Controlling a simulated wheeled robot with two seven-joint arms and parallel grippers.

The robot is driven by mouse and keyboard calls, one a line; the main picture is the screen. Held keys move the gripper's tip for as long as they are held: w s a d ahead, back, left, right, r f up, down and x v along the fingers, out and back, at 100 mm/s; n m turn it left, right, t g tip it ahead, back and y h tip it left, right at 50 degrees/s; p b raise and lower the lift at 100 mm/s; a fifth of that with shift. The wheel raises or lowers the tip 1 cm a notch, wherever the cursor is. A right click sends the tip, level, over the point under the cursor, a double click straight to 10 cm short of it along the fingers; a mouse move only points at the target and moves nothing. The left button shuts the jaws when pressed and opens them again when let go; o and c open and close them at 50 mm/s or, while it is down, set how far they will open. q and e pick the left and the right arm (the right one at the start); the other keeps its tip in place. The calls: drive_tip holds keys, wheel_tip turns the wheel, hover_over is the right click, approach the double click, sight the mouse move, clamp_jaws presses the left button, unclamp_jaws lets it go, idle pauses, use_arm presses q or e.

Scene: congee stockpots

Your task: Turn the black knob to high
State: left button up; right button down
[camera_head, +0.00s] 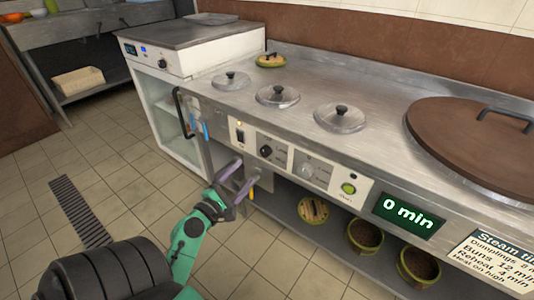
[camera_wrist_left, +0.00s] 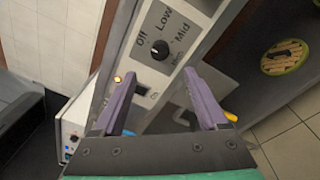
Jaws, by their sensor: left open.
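The black knob (camera_head: 266,151) sits on a white panel on the front of the steel counter. In the left wrist view the knob (camera_wrist_left: 160,50) shows up close, with the printed words Off, Low and Mid around it. A further label below it is partly cut off, and I cannot tell surely where the knob points. My left gripper (camera_head: 243,176) has purple fingers, open and empty, a little below and left of the knob in the head view. In the left wrist view the gripper (camera_wrist_left: 160,75) has the knob just beyond its fingertips, apart from them. My right gripper is not in view.
A grey knob (camera_head: 306,170), a green button (camera_head: 348,188) and a display reading 0 min (camera_head: 408,215) lie to the right. A switch (camera_head: 240,136) is left of the black knob. A black handle (camera_head: 181,112) sticks out further left. Lidded pots stand on top.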

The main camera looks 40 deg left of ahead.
sight(263, 154)
use_arm(q)
drive_tip(key=w, duration=0.3)
drive_tip(key=w+a, duration=0.1)
drive_tip(key=w, duration=0.6)
drive_tip(key=shift+a+p, duration=0.15)
drive_tip(key=shift+p, duration=0.25)
drive_tip(key=shift+w, duration=0.45)
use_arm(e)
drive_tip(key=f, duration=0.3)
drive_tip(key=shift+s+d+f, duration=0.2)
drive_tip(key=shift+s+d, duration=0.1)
use_arm(q)
clamp_jaws()
